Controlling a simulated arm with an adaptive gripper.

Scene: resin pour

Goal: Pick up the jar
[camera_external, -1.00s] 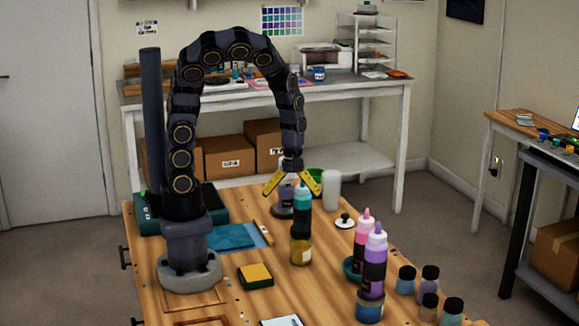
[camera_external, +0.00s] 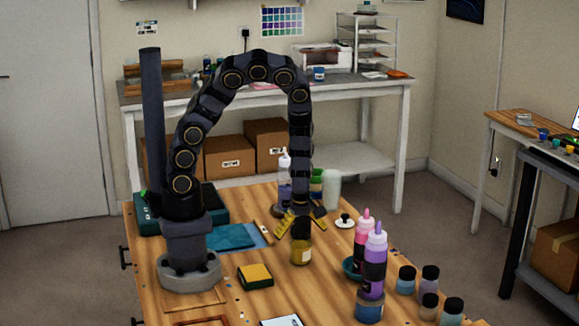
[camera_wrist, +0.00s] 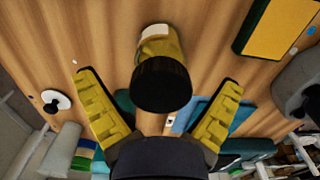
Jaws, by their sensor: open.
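A short jar (camera_external: 301,252) of yellow contents with a black lid stands upright on the wooden table in the external view. In the wrist view its black lid (camera_wrist: 163,85) faces me, with the yellow body and a pale label behind it. My gripper (camera_external: 301,226) points down over the jar, its yellow fingers spread to either side of the lid. In the wrist view my gripper (camera_wrist: 158,82) shows a gap between each finger and the lid.
A pink bottle (camera_external: 361,230), a purple bottle (camera_external: 375,250) and several small jars (camera_external: 428,280) stand to the right. A black-knobbed white disc (camera_external: 344,221) lies behind right. A yellow-topped block (camera_external: 255,273) and blue sheet (camera_external: 230,237) lie left. Bare wood surrounds the jar.

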